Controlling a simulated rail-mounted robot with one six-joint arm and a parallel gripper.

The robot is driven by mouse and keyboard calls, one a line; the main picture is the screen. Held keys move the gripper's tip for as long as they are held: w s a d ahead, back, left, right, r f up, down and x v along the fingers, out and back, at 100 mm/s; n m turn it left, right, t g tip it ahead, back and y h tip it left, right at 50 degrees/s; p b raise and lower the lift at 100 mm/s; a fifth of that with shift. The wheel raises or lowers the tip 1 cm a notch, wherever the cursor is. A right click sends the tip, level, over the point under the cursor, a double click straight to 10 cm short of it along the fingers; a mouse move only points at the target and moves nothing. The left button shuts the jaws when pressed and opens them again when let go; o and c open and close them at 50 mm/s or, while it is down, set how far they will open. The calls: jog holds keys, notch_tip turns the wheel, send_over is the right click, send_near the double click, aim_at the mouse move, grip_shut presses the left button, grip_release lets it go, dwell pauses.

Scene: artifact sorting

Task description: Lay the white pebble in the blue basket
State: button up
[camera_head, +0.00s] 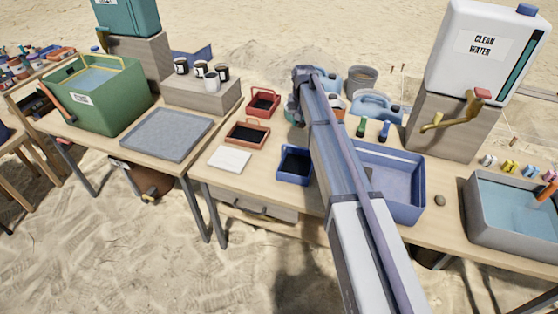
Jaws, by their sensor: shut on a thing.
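The blue basket (294,165) is a small dark blue tray with a handle, on the table left of my arm. My arm reaches up from the bottom of the head view and ends in a dark wrist and gripper (299,104) above the table, behind the blue basket and right of the red basket. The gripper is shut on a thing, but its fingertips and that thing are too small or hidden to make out. I cannot pick out a white pebble. A grey-brown pebble (440,200) lies on the table at the right.
A red basket (263,102), a brown-red basket (247,133) and a white slab (230,159) are near the blue basket. A large blue tub (405,207) stands to its right, partly behind my arm. A grey water basin (485,235) and water tank (482,50) are at right.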

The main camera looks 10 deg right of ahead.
aim_at(299, 161)
jog(key=shift+w+a+m, duration=0.1)
jog(key=shift+a+m, duration=0.05)
jog(key=shift+m, duration=0.65)
jog(key=shift+s+d+r+m, duration=0.2)
jog(key=shift+s+d+m, duration=0.15)
jog(key=shift+d+m, duration=0.35)
jog(key=shift+a+f, duration=0.15)
notch_tip(299, 161, down, 18)
jog(key=b, duration=1.8)
jog(key=shift+w+a+f+b, duration=0.1)
jog(key=shift+f+b, duration=0.15)
jog(key=shift+b, duration=0.05)
jog(key=shift+r+p, duration=0.3)
jog(key=shift+f, duration=0.25)
jog(key=o, duration=0.9)
jog(key=shift+r, duration=0.1)
